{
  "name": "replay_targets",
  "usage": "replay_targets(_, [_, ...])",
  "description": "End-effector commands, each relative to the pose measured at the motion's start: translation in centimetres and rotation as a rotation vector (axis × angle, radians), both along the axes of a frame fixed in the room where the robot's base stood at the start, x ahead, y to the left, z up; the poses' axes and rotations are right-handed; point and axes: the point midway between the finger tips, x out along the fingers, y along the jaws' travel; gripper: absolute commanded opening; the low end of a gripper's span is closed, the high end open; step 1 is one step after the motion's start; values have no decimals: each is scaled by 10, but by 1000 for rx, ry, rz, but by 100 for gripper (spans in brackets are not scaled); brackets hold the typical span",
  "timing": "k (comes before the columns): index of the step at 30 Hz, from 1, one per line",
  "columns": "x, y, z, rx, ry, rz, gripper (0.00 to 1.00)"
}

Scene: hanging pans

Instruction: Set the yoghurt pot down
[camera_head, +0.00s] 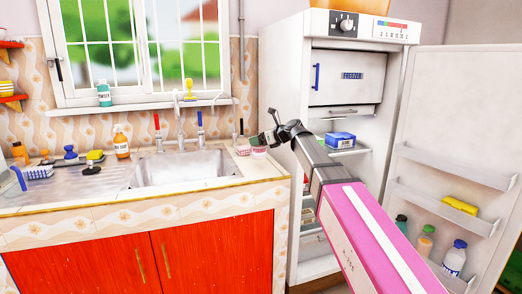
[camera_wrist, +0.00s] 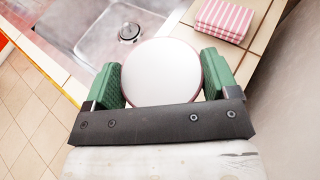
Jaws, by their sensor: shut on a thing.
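The yoghurt pot shows in the wrist view as a round white lid (camera_wrist: 161,72) with a thin dark pinkish rim. My gripper (camera_wrist: 162,80) is shut on it, with one green finger on each side. In the head view the pot (camera_head: 259,154) is small and pinkish below my gripper (camera_head: 262,141), at the right end of the counter (camera_head: 225,189). I cannot tell whether its base touches the counter. The pot's underside is hidden.
A pink-and-white striped box (camera_wrist: 225,19) lies on the counter close beyond the pot. The sink (camera_head: 182,168) is to the left. The open fridge (camera_head: 345,120) stands to the right, its door (camera_head: 455,140) swung out.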

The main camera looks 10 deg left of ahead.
Motion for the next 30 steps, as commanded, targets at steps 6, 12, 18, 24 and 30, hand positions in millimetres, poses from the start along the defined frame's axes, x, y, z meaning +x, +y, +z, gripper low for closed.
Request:
replay_targets(6, [7,-3,-9,0,1,1,49])
replay_targets(12, [7,-3,-33,1,2,-1,49])
replay_targets(18, [7,-3,-45,1,-1,0,49])
replay_targets(24, [7,-3,-45,1,0,0,49])
replay_targets(30, [7,-3,-48,0,-1,0,100])
